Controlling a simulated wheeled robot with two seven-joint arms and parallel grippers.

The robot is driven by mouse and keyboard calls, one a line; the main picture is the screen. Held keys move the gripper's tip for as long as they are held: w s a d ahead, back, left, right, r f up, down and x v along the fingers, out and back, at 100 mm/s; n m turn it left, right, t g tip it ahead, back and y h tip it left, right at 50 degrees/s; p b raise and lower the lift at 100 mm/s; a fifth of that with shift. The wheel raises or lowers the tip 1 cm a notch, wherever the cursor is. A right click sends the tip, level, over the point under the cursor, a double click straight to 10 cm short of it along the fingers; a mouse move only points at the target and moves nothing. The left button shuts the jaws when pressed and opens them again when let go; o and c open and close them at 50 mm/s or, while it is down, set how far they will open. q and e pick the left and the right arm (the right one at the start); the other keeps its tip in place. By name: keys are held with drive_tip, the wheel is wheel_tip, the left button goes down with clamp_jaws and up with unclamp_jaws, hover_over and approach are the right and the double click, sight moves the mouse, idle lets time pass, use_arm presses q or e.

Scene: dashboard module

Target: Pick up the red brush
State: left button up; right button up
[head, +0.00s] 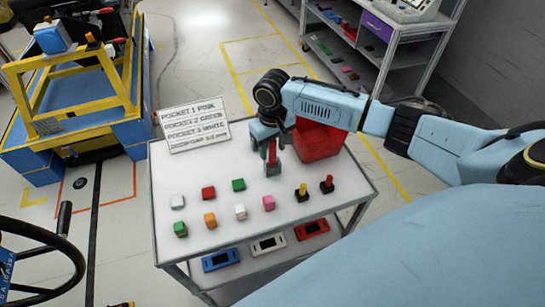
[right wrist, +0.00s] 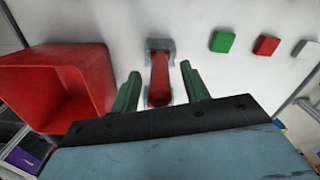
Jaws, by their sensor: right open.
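The red brush (right wrist: 159,82) shows in the right wrist view as a red handle with a grey piece around its far end. It also shows in the head view (head: 272,153), partly hidden below my right gripper (head: 271,140), near the back middle of the white table. In the right wrist view my right gripper (right wrist: 160,70) is open, with its two green fingers on either side of the brush handle and visible gaps to it. I cannot tell how far the fingertips are above the table. My left gripper is not in view.
A red bin (head: 318,143) stands right beside the gripper. Several coloured blocks and two knobs, yellow (head: 302,192) and red (head: 327,184), stand nearer on the table. A printed sign (head: 193,125) stands at the back left. Three panels lie on the lower shelf.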

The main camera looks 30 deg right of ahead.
clamp_jaws()
drive_tip(key=shift+r, duration=0.15)
